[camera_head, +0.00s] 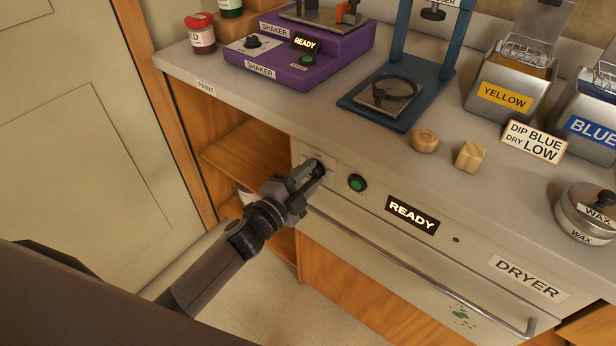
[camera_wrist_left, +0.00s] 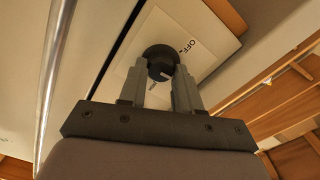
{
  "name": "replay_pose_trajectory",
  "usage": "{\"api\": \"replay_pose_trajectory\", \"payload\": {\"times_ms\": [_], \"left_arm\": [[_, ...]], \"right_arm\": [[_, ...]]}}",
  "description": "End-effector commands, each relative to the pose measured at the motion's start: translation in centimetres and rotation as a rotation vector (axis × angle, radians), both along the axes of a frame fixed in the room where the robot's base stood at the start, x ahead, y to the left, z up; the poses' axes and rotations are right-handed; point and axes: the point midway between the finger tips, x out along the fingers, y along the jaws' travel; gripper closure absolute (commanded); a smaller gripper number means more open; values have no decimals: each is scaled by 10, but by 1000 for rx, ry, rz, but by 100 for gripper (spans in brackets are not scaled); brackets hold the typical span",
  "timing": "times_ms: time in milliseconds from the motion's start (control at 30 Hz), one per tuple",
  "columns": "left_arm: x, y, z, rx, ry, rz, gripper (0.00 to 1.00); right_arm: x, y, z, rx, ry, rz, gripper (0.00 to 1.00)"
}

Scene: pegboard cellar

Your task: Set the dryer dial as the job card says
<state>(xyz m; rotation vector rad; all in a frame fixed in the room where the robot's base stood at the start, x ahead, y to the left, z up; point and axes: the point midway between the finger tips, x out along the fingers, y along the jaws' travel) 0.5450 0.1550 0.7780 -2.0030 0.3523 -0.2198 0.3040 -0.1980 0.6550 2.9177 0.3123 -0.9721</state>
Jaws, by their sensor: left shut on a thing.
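The dryer dial (camera_wrist_left: 160,62) is a round black knob on a pale plate on the dryer front. In the left wrist view "OFF" is printed beside it; another label is partly hidden by a finger. My left gripper (camera_head: 315,170) is shut on the dial, one finger on each side. In the head view the gripper covers most of the dial. The job card (camera_head: 535,141) on the counter reads "DIP BLUE DRY LOW". The dryer (camera_head: 470,262) has a lit "READY" display (camera_head: 412,215) and a green button (camera_head: 357,183). My right gripper is not in view.
A long handle bar (camera_head: 420,270) runs across the dryer front below the dial. On the counter stand a purple shaker (camera_head: 335,50), a blue press frame (camera_head: 405,115), two small wooden pieces (camera_head: 468,156), yellow and blue dip tanks (camera_head: 505,97) and a wax tin (camera_head: 580,225).

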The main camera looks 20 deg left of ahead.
Motion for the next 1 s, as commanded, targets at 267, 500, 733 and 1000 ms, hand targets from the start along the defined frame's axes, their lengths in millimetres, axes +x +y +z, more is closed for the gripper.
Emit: {"api": "replay_pose_trajectory", "payload": {"times_ms": [267,500,733,1000], "left_arm": [[0,0,-1,85,-30,0,98],[0,0,-1,103,-36,0,98],[0,0,-1,102,-36,0,98],[0,0,-1,101,-36,0,43]], "right_arm": [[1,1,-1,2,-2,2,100],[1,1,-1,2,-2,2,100],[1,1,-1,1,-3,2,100],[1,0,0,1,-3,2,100]]}}
